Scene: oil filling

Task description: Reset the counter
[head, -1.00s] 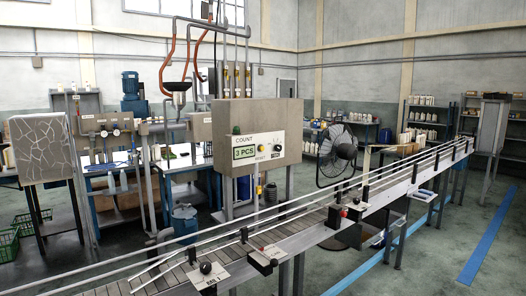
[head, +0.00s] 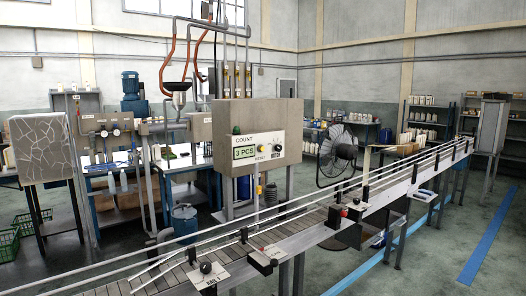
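The counter is a beige control box (head: 285,115) standing behind the conveyor in the middle of the head view. Its white panel is labelled COUNT, and the green display (head: 245,153) reads "3 PCS". A small yellow button (head: 262,149) sits right of the display, above a label that looks like RESET. A dark knob (head: 277,148) is right of the button. A green lamp or button (head: 236,130) is at the box's upper left. My gripper is not in view.
The conveyor (head: 185,275) with its metal guard rails runs from the lower left to the far right, in front of the box. Small control boxes with knobs (head: 206,268) line its near side. A black fan (head: 337,150) stands right of the box. The floor at the lower right is clear.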

